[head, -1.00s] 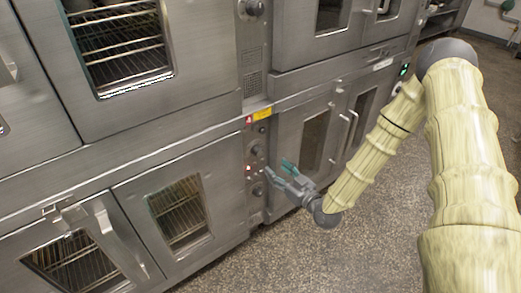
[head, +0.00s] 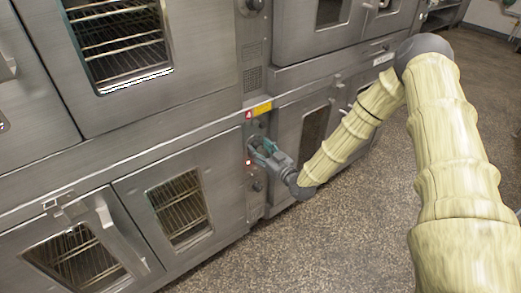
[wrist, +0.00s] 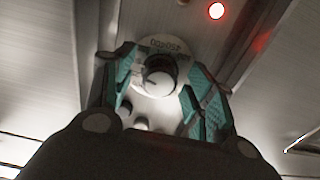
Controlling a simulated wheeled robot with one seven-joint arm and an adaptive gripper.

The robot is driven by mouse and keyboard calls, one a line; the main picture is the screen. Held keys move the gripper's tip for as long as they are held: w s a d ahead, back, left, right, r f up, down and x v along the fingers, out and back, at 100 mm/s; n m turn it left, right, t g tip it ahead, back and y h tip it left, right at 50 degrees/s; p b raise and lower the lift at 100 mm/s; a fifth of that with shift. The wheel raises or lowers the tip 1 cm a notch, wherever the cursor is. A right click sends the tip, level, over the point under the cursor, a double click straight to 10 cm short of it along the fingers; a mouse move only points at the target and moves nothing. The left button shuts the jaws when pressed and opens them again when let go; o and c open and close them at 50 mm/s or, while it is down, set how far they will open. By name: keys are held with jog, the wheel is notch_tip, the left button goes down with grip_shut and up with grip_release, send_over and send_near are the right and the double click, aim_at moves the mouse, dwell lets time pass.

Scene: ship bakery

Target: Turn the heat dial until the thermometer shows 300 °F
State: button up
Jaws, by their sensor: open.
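In the head view my gripper (head: 258,146) is at the narrow control panel between the lower oven doors and hides the dial there. I cannot make out a thermometer or its reading in either view.
A red lamp glows near the dial, in the wrist view (wrist: 216,11) and the head view (head: 248,162). Another knob (head: 257,185) sits lower on the panel. A glazed oven door (head: 178,208) is left of it. Speckled floor (head: 330,240) is open in front.

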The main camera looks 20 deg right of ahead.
jog(key=c, duration=1)
jog(key=shift+c, duration=0.2)
jog(key=shift+m, duration=0.4)
jog(key=shift+m+b, duration=1.1)
jog(key=shift+m, duration=1.4)
jog(key=o, duration=1)
jog(key=shift+o, duration=0.2)
